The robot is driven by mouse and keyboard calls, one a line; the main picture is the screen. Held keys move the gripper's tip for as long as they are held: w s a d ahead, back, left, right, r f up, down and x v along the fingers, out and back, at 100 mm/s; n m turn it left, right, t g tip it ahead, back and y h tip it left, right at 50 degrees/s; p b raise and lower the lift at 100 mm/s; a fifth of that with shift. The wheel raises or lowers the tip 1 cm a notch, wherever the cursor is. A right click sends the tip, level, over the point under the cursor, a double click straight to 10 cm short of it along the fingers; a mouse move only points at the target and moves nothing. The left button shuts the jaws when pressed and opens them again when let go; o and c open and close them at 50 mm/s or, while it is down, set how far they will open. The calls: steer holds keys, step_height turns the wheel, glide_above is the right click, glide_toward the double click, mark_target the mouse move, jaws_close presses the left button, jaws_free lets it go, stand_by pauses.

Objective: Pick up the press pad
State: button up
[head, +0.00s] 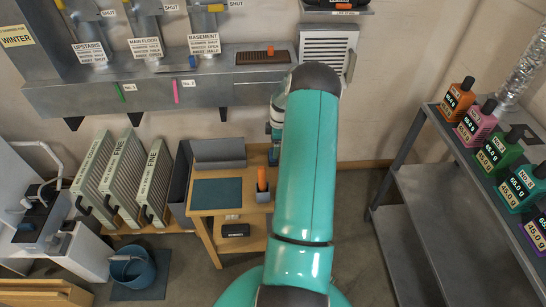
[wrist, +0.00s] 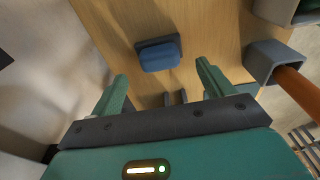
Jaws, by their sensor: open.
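The press pad looks to be the small blue block with a dark backing (wrist: 160,55) on the wooden table in the wrist view. My gripper (wrist: 163,74) is open and empty, its two teal fingers apart and pointing toward the block. The block shows between and beyond the fingertips, with no finger touching it. In the head view my arm covers most of that part of the table, and I cannot make out the block clearly there.
An orange handle (wrist: 297,90) stands in a grey holder (wrist: 272,58) right of my gripper. The wooden table (head: 228,229) also bears a dark teal mat (head: 217,192). Filters (head: 125,170) stand at left; a metal shelf (head: 430,190) with coloured bottles is at right.

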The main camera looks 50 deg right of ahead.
steer(key=f, duration=0.5)
steer(key=shift+w+a+f, duration=0.1)
steer(key=shift+w+a, duration=0.1)
steer(key=shift+w, duration=0.1)
steer(key=shift+c, duration=0.2)
steer(key=c, duration=1.2)
steer(key=shift+o, duration=0.2)
step_height(320, 180, up, 10)
steer(key=shift+r, duration=0.1)
